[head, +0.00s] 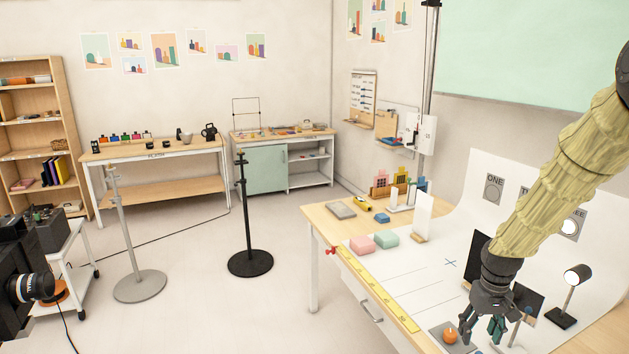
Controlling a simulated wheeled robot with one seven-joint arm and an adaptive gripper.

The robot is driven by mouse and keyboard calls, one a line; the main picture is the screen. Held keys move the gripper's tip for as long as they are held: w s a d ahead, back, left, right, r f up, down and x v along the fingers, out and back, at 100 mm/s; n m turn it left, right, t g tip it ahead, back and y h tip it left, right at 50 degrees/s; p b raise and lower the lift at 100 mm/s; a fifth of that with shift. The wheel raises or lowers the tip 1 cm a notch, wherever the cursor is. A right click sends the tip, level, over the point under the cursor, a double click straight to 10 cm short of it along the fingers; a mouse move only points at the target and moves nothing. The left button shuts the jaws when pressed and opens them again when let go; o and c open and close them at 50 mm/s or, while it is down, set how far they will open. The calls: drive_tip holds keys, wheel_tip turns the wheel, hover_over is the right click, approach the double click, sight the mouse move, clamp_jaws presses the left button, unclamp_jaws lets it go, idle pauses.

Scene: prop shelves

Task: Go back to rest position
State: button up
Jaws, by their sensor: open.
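My gripper (485,328) is at the lower right, at the end of my yellow-sleeved arm, pointing down over the near part of the table (327,226). Its fingers are apart and I see nothing held between them. A small orange object (450,337) sits on a dark grey pad (437,331) just left of the fingers. I cannot tell whether a finger touches it. Part of the pad is hidden behind the gripper.
A black lamp (571,290) stands right of my gripper, and dark panels (527,300) stand close behind it. Pink (362,245) and green (385,239) blocks lie farther left on the table. Open floor (200,255) lies left, with two stands.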

drive_tip(key=s+a+f+b, duration=0.2)
drive_tip(key=s+a+f, duration=0.2)
drive_tip(key=f, duration=0.5)
drive_tip(key=s+a+f+b, duration=0.1)
drive_tip(key=s+a+f, duration=0.3)
drive_tip(key=f, duration=0.5)
drive_tip(key=s+a+f+b, duration=0.2)
drive_tip(key=s+f, duration=0.4)
drive_tip(key=s, duration=0.4)
drive_tip(key=s+a+f+b, duration=0.2)
drive_tip(key=s+a+f, duration=0.3)
drive_tip(key=s, duration=0.5)
drive_tip(key=s+a+f+b, duration=0.2)
drive_tip(key=s+a+f, duration=0.1)
drive_tip(key=s+f, duration=0.6)
drive_tip(key=shift+s+a+f, duration=0.15)
drive_tip(key=shift+s+a, duration=0.1)
drive_tip(key=shift+s, duration=0.6)
